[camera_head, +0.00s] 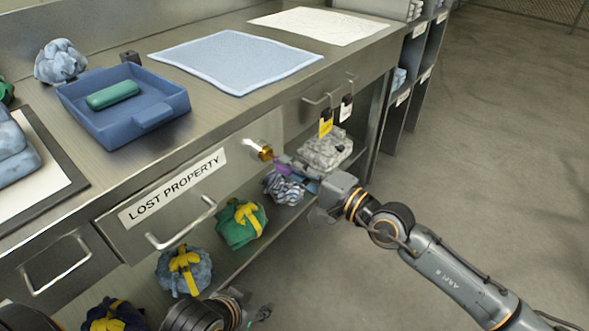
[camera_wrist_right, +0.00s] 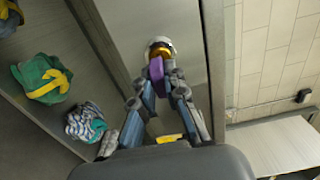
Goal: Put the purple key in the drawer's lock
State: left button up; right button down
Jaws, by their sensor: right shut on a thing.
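The purple key (camera_head: 281,168) is held in the fingers of my right gripper (camera_head: 285,166), in front of the drawer marked LOST PROPERTY (camera_head: 130,236). The brass lock (camera_head: 265,152) is at the right end of the drawer front. In the right wrist view the purple key (camera_wrist_right: 157,70) points at the brass lock (camera_wrist_right: 159,48), and its far end overlaps the lock's lower edge. I cannot tell whether it is inside the keyhole. The right fingers (camera_wrist_right: 158,90) are closed around the key's near part. My left gripper (camera_head: 262,314) is low at the bottom edge, away from the drawer; its jaws are unclear.
A blue tray (camera_head: 165,112) with a green case (camera_head: 112,95) and a light blue cloth (camera_head: 235,62) lie on the counter. Below are a green bag (camera_head: 240,224) and other bundles. Yellow (camera_head: 326,126) and white tags hang near a grey bundle (camera_head: 325,152). Floor at right is clear.

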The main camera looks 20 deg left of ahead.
pick_arm(q)
jog(key=shift+w+d+r, duration=0.1)
jog(key=shift+w+d, duration=0.05)
jog(key=shift+w, duration=0.1)
pick_arm(e)
jog(key=shift+w+a, duration=0.15)
jog(key=shift+a, duration=0.3)
jog(key=c, duration=1.3)
grip_release()
pick_arm(q)
jog(key=shift+w, duration=0.1)
pick_arm(e)
jog(key=v, duration=1.2)
jog(key=shift+r, duration=0.1)
